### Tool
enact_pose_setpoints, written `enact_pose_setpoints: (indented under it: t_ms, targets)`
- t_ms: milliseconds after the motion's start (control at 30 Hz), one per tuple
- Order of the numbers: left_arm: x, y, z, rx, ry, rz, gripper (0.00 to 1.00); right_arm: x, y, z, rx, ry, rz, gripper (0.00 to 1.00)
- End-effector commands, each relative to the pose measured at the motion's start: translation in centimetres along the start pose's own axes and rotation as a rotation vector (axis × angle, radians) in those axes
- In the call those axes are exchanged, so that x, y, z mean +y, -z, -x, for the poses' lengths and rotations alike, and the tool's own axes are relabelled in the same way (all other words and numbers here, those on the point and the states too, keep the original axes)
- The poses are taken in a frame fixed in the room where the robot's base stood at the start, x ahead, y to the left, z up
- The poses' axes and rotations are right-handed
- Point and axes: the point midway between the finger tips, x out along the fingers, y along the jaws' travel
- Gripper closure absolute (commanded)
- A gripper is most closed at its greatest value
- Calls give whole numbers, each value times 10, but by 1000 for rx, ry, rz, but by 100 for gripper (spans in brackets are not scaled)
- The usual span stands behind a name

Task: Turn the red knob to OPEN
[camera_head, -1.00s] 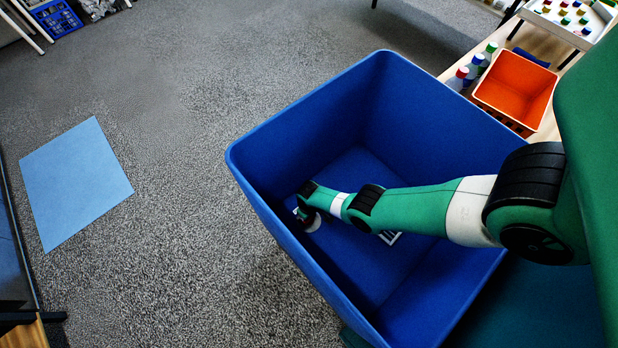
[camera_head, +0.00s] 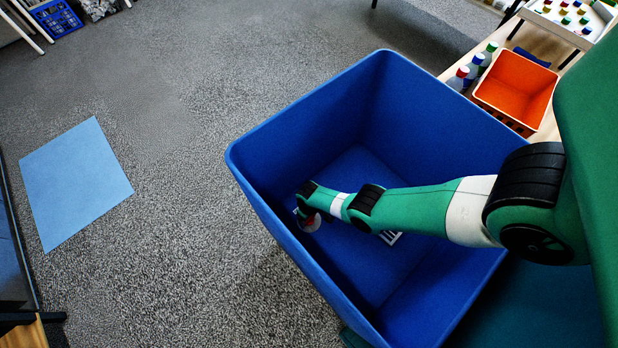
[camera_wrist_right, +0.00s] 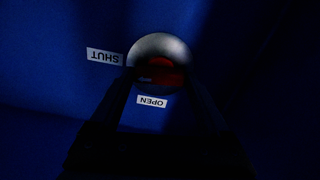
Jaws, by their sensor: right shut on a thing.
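The red knob (camera_wrist_right: 163,72) sits in a round silver-grey surround (camera_wrist_right: 158,48) on a dark blue surface. In the right wrist view, a white SHUT label (camera_wrist_right: 104,57) lies left of it and an OPEN label (camera_wrist_right: 152,101) below it, both upside down. My right gripper (camera_wrist_right: 162,82) is shut on the knob, with one dark finger on each side. The picture is dark, and I cannot tell where the knob points. In the head view, my right gripper (camera_head: 307,217) is low inside the blue bin (camera_head: 290,110), at the knob. My left gripper is out of view.
The bin's high walls surround my right forearm. A white patch with dark marks (camera_head: 391,238) shows under the arm. An orange box (camera_head: 515,85) and several bottles (camera_head: 470,72) stand on a table at upper right. A light blue mat (camera_head: 75,180) lies on open carpet at left.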

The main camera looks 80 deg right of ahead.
Motion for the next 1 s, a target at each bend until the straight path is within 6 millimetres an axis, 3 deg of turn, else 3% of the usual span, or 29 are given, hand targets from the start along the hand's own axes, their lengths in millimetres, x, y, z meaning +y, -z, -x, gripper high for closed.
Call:
enact_pose_setpoints:
  t_ms: [367,1000]
  targets:
    - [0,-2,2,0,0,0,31,0,-1,-1,-1,0,222,76]
    - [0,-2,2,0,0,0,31,0,-1,-1,-2,0,827,76]
